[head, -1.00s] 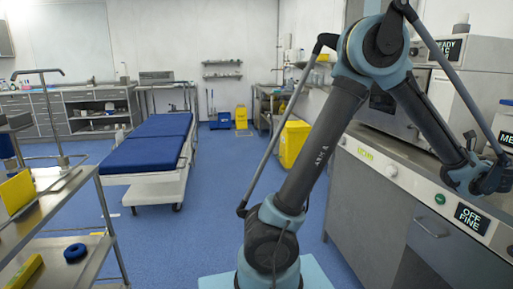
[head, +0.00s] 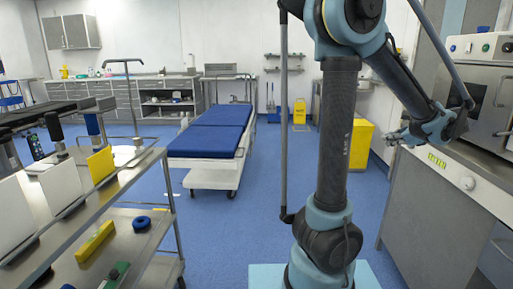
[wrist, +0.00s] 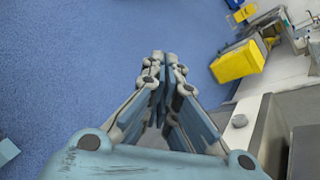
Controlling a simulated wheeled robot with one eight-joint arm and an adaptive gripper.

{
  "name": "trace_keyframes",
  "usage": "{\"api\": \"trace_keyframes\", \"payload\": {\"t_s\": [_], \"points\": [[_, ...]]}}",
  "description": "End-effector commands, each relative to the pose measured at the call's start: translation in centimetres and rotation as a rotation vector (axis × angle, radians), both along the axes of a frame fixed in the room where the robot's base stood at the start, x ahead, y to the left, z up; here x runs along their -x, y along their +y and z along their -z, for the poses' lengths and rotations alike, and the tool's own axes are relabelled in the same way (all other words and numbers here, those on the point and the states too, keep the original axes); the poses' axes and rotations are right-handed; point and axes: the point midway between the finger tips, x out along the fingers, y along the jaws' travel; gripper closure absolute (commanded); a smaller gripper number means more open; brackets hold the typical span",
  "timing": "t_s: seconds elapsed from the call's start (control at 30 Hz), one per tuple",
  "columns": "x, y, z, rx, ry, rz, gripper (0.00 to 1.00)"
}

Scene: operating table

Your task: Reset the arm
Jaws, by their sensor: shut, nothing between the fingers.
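My gripper (head: 396,137) is at the right in the head view, in front of the near end of the grey counter. In the wrist view my gripper (wrist: 164,62) points away from the camera. Its fingers are together with nothing between them, and blue floor lies beyond the tips. My arm (head: 338,130) stands upright in the head view, bends at the top and slopes down to the right toward the gripper.
The grey counter (head: 425,210) with a metal oven-like machine (head: 480,80) is close on the right. A yellow bin (head: 358,142) stands behind my arm; a blue bed (head: 215,135) is at centre. A steel cart (head: 160,215) is at left. Blue floor between is free.

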Motion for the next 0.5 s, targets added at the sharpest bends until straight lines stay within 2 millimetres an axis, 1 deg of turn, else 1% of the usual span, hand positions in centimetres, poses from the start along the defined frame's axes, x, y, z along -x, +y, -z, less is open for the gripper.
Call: {"api": "trace_keyframes", "payload": {"t_s": [0.03, 0.13, 0.23, 0.3, 0.37, 0.4, 0.5], "points": [[-0.6, 2.5, 0.3, 0.037, 0.018, -0.055, 1.00], [-1.2, 6.5, 1.1, 0.124, 0.052, -0.159, 1.00], [-1.3, 10.4, 2.0, 0.211, 0.080, -0.266, 1.00], [-1.2, 13.1, 2.6, 0.271, 0.098, -0.344, 1.00], [-0.9, 15.3, 3.3, 0.324, 0.111, -0.412, 1.00], [-0.6, 16.7, 3.6, 0.360, 0.119, -0.458, 1.00], [0.3, 20.0, 4.7, 0.449, 0.135, -0.573, 1.00]]}}
